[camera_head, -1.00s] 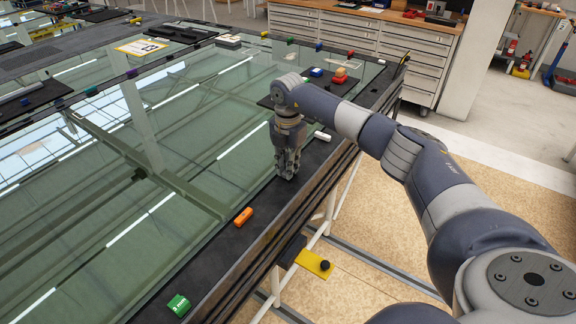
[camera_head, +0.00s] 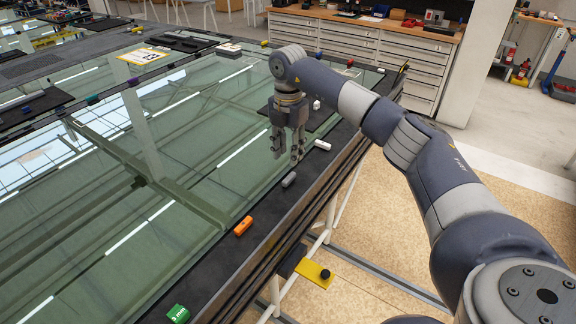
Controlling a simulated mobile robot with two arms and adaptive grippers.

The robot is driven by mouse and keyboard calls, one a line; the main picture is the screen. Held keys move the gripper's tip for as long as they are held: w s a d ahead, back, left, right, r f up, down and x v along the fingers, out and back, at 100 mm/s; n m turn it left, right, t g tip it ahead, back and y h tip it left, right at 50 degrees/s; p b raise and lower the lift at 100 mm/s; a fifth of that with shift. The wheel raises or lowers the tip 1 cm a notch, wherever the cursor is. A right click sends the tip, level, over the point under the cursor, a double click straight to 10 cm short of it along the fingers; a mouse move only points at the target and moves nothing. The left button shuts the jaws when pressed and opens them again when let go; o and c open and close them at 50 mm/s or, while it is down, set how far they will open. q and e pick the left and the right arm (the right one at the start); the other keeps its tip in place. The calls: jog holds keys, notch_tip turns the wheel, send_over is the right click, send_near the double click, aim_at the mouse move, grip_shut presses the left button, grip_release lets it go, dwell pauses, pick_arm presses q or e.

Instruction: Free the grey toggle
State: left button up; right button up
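The grey toggle (camera_head: 289,180) is a small block on the black frame edge (camera_head: 262,208) of the glass table. It shows fully in the head view and lies roughly along the edge. My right gripper (camera_head: 287,157) is just above and behind it in the picture, pointing down. Its fingers are spread with nothing between them, and they look apart from the toggle. My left gripper is not in view.
On the same edge are an orange toggle (camera_head: 243,226), a green block (camera_head: 178,314) and a white toggle (camera_head: 322,144). A yellow plate (camera_head: 315,273) with a black knob juts out below. The glass (camera_head: 130,225) is clear. Drawer cabinets (camera_head: 370,48) stand behind.

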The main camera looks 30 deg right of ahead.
notch_tip(320, 180, up, 4)
jog(key=shift+f, duration=0.2)
dwell(0.5)
